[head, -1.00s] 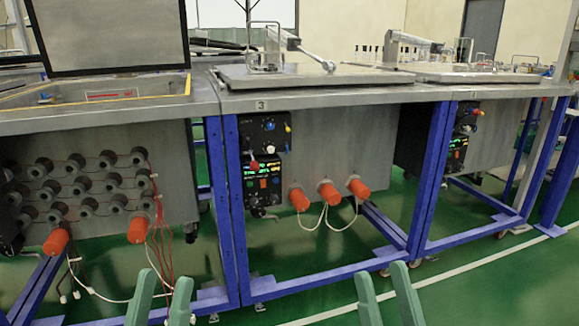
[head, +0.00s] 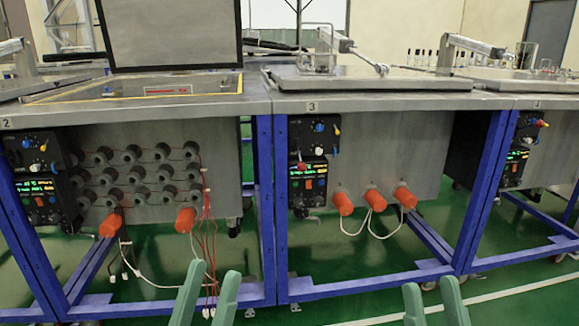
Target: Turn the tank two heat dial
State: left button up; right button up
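Tank two (head: 60,104), with a "2" label, stands at the left in the head view. Its lid (head: 168,35) is raised. Its dark control panel (head: 35,178) is on the front at the far left, with small knobs, including a blue knob (head: 26,143), and green displays. Which knob is the heat dial is too small to tell. My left gripper (head: 214,268) is low in the view, right of the panel and apart from it, with two green fingers open and empty. My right gripper (head: 429,282) is open and empty, low at the right.
Tank three (head: 380,101) stands to the right with its lid down and its own panel (head: 315,165). Orange caps (head: 343,203) stick out of the tank fronts. Cables (head: 210,240) hang below tank two. Blue frame legs (head: 266,200) rise between tanks. Green floor is clear in front.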

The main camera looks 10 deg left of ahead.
aim_at(34, 219)
jog(key=u, duration=1.6)
